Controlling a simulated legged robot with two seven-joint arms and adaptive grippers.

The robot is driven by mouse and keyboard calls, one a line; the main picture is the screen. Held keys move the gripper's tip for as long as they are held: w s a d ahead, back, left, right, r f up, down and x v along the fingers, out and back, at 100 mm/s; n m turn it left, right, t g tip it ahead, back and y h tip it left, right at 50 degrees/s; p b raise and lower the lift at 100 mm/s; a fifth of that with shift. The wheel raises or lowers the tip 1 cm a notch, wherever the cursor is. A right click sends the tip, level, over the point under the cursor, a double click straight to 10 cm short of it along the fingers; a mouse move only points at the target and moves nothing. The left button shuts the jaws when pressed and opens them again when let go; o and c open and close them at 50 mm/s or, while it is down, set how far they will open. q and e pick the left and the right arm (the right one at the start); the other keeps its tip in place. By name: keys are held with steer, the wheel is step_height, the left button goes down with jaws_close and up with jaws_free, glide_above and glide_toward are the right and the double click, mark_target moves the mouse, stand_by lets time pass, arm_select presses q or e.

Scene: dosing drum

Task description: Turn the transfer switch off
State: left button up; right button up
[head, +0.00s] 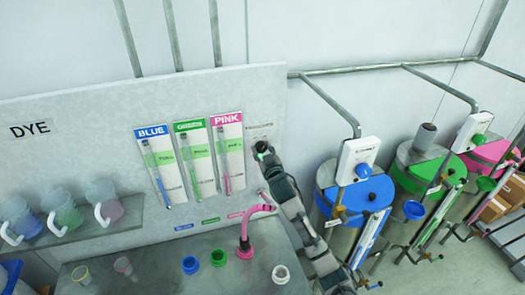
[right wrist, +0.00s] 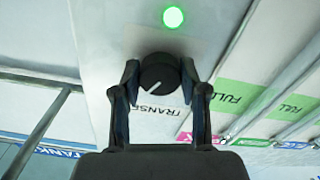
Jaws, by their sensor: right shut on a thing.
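The transfer switch is a black round knob (right wrist: 158,76) on a pale wall panel, with part of a "TRANSF..." label beside it. Its white mark points to the lower left in the right wrist view. A green lamp (right wrist: 173,17) glows near it. My right gripper (right wrist: 158,84) is shut on the knob, one finger on each side. In the head view the right gripper (head: 264,156) reaches the panel just right of the pink gauge, and it partly hides the switch. My left gripper is in neither view.
Blue, green and pink gauges (head: 228,150) hang left of the switch. A pink hose (head: 246,235) rises from the bench below, near several coloured rings. Drums with a blue lid (head: 355,196) and others stand to the right. Jugs (head: 62,212) sit on a shelf at left.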

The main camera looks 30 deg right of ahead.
steer(key=shift+n, duration=0.3)
steer(key=n, duration=1)
steer(key=shift+f+n, duration=0.1)
steer(key=shift+n, duration=0.6)
steer(key=shift+f, duration=0.15)
steer(key=o, duration=0.9)
steer(key=shift+o, duration=1.2)
steer(key=v, duration=1.1)
steer(key=shift+s+a, duration=0.2)
steer(key=shift+s, duration=0.2)
